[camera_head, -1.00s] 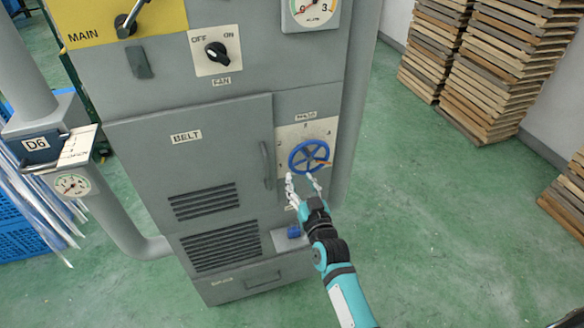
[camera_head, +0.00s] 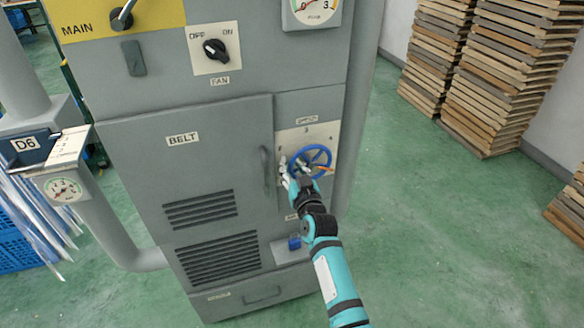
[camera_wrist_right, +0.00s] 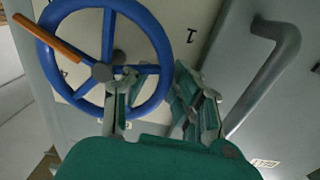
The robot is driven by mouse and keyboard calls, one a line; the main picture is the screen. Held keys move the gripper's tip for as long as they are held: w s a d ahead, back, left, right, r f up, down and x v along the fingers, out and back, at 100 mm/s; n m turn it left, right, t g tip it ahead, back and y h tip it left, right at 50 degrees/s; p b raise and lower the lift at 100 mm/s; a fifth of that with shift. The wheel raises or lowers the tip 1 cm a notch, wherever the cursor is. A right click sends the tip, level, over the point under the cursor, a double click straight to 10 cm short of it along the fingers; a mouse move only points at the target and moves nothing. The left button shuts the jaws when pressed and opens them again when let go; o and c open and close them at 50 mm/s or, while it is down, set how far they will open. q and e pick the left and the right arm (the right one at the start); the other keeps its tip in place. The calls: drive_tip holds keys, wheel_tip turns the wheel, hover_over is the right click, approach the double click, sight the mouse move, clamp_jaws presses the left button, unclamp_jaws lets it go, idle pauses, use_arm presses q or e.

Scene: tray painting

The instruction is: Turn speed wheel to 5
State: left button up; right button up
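The speed wheel is a blue spoked handwheel (camera_head: 324,150) with an orange handle (camera_wrist_right: 48,38). It sits on a pale numbered plate (camera_head: 289,140) at the right of the cabinet front. In the head view the orange handle points right. My right gripper (camera_head: 293,164) is at the wheel's left side. In the right wrist view the gripper (camera_wrist_right: 155,80) is open. One finger overlaps the wheel's spokes and the other is outside the rim, with part of the rim between them. Contact cannot be told. A "1" shows on the plate. My left gripper is not in view.
A vertical door handle (camera_head: 266,170) on the BELT door is close left of my right gripper. A blue part (camera_head: 294,243) sits below the wheel. The FAN knob (camera_head: 216,50) is higher up. Stacked boards (camera_head: 495,80) stand at the right; green floor between is clear.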

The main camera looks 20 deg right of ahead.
clamp_jaws()
drive_tip(key=shift+f, duration=0.15)
drive_tip(key=shift+r+m+p, duration=0.3)
drive_tip(key=shift+p, duration=0.15)
drive_tip(key=shift+f, duration=0.1)
drive_tip(key=shift+o, duration=2.1)
unclamp_jaws()
drive_tip(key=shift+s+d, duration=0.1)
